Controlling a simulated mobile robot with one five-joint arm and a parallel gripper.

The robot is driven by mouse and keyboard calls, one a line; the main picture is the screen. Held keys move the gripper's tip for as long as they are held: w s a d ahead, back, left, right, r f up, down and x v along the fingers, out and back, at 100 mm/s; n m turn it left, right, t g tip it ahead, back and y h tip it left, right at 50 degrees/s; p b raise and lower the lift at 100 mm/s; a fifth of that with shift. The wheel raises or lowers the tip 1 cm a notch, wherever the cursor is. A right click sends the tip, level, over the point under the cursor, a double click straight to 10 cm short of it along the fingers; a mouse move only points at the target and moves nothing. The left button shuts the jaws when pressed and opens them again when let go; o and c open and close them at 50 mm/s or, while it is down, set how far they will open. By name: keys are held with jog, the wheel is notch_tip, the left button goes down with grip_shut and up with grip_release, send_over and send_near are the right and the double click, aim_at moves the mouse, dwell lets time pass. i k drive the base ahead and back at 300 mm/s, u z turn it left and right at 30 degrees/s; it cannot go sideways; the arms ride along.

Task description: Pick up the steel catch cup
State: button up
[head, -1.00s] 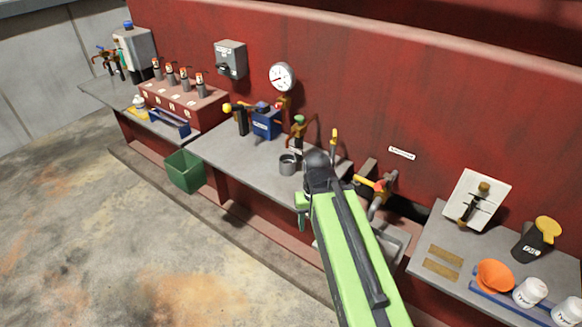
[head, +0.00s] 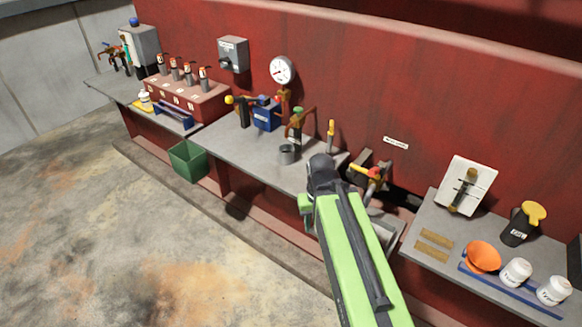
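The steel catch cup (head: 287,155) is a small grey cup standing upright on the middle grey bench (head: 238,150), near its front edge and below a small tap with a green top (head: 298,120). My green arm reaches up from the bottom of the head view, and its dark end (head: 321,168) shows just right of the cup in the picture, apart from it. The fingers are hidden behind or too small at the arm's end, so I cannot tell whether my gripper is open or shut.
A blue box (head: 266,117) and a yellow-knobbed lever (head: 243,110) stand left of the cup. A yellow-topped lever (head: 331,134) stands behind my arm's end. A green bin (head: 188,161) hangs at the bench front. The right bench holds an orange funnel (head: 482,256) and white jars (head: 515,271).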

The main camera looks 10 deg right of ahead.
aim_at(287, 155)
jog(key=k, duration=1)
jog(key=u, duration=0.65)
jog(key=i, duration=1.3)
jog(key=u, duration=0.4)
jog(key=i, duration=1.4)
jog(key=z, duration=0.1)
